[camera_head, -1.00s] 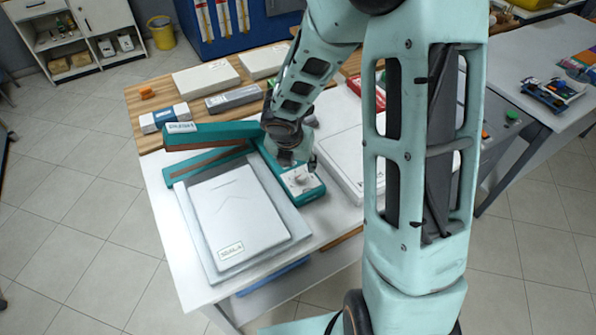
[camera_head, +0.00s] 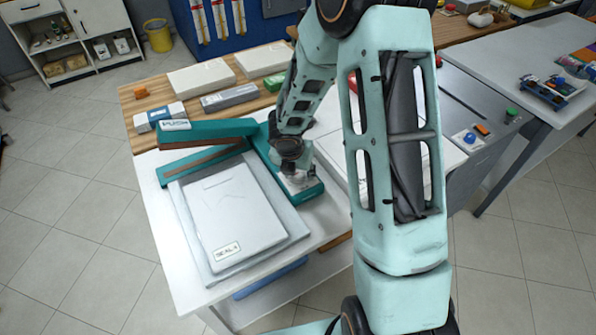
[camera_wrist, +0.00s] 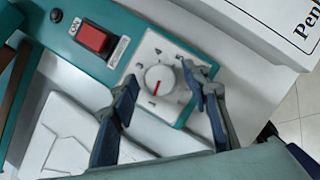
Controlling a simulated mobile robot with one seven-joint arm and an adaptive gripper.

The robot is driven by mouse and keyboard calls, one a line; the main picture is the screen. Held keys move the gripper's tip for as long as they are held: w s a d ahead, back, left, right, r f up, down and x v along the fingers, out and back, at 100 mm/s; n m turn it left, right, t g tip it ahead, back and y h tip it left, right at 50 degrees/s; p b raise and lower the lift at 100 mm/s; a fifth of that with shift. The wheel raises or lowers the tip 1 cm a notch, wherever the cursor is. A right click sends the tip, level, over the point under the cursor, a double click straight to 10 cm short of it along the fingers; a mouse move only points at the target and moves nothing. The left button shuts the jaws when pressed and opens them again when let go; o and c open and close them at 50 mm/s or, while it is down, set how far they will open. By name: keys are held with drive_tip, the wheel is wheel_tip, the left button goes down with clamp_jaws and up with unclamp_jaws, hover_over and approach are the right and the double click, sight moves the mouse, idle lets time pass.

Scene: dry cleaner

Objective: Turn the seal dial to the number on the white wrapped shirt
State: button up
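The white wrapped shirt (camera_head: 236,205) lies flat on a grey pad. Its label (camera_head: 227,251) reads SEAL and a small character that looks like 4. The teal sealer (camera_head: 312,191) stands to its right. My gripper (camera_wrist: 160,79) is open, one blue finger on each side of the dial; contact is not clear. In the head view, my gripper (camera_head: 298,180) mostly hides the dial.
A red rocker switch (camera_wrist: 93,39) sits beside the dial. The sealer's raised teal arm (camera_head: 208,132) extends left. White boxes (camera_head: 201,78) stand behind on the wooden top. A white box (camera_wrist: 277,22) lies close to the sealer's far side.

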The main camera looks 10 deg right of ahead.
drive_tip(key=c, duration=0.9)
